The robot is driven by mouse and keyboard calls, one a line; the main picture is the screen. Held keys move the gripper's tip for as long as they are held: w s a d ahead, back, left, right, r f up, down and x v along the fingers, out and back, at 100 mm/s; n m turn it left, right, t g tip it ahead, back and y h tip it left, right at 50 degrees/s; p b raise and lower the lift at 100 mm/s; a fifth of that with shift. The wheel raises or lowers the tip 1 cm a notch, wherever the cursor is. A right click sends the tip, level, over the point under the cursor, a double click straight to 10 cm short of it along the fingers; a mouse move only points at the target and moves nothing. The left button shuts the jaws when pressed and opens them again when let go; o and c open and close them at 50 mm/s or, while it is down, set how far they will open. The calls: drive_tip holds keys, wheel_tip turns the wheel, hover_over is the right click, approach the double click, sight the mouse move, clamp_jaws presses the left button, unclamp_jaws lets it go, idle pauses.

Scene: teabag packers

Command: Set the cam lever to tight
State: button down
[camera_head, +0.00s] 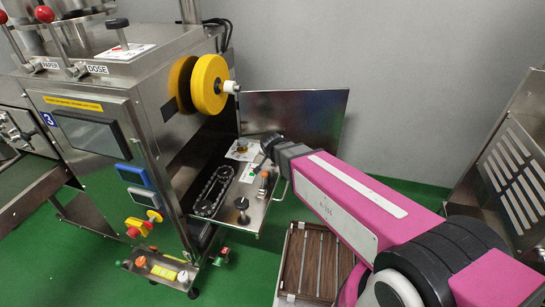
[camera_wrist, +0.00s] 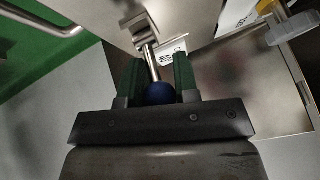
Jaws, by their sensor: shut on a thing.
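The cam lever shows in the wrist view as a metal rod (camera_wrist: 152,64) with a dark blue ball knob (camera_wrist: 160,94). The rod runs up from the knob to a metal bracket on a steel plate. A small white label (camera_wrist: 174,53) with dark marks lies beside the rod; I cannot read it. My gripper (camera_wrist: 158,73) is shut on the blue knob, with one green finger on each side. In the head view my gripper (camera_head: 268,146) is at the steel shelf on the machine's side; the lever is too small or hidden to make out there.
The shelf (camera_head: 258,217) carries a chain loop (camera_head: 214,190), a black knob (camera_head: 242,204) and an orange-topped part (camera_head: 264,178) close to my gripper. A yellow wheel (camera_head: 208,85) sticks out above left. An upright steel panel (camera_head: 308,120) stands behind. A slatted brown tray (camera_head: 316,262) lies below my arm.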

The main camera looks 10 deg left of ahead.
drive_tip(key=c, duration=0.9)
unclamp_jaws()
drive_tip(key=shift+o, duration=0.2)
drive_tip(key=v, duration=1)
drive_tip(key=shift+s+r, duration=0.25)
drive_tip(key=shift+r, duration=0.1)
